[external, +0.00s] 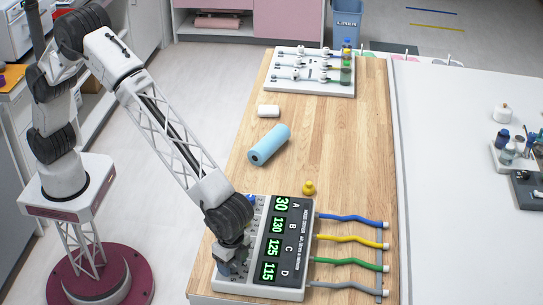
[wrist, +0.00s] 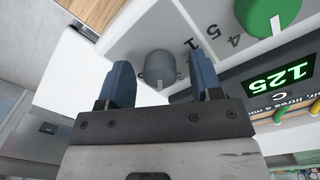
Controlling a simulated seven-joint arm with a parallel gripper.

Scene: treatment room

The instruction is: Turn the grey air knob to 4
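The grey knob (wrist: 160,66) is on the pale panel in the wrist view, with a small light mark on its lower edge. My gripper (wrist: 162,76) is open, with one blue finger on each side of the knob and visible gaps between. I cannot tell whether the fingertips reach past its face. Black numerals, including 5 and 4, are printed to its right. In the external view my gripper (external: 230,264) is at the front left of the control box (external: 260,291) and hides the grey knob. The box's displays read 30, 130, 125 and 115 for A to D.
A green knob (wrist: 272,14) sits close to the right. Blue, yellow, green and grey hoses (external: 345,287) leave the box's right side. A yellow item (external: 308,188), a blue roll (external: 269,144) and a white roll (external: 268,111) lie behind it. Bare wood (external: 345,150) is at right.

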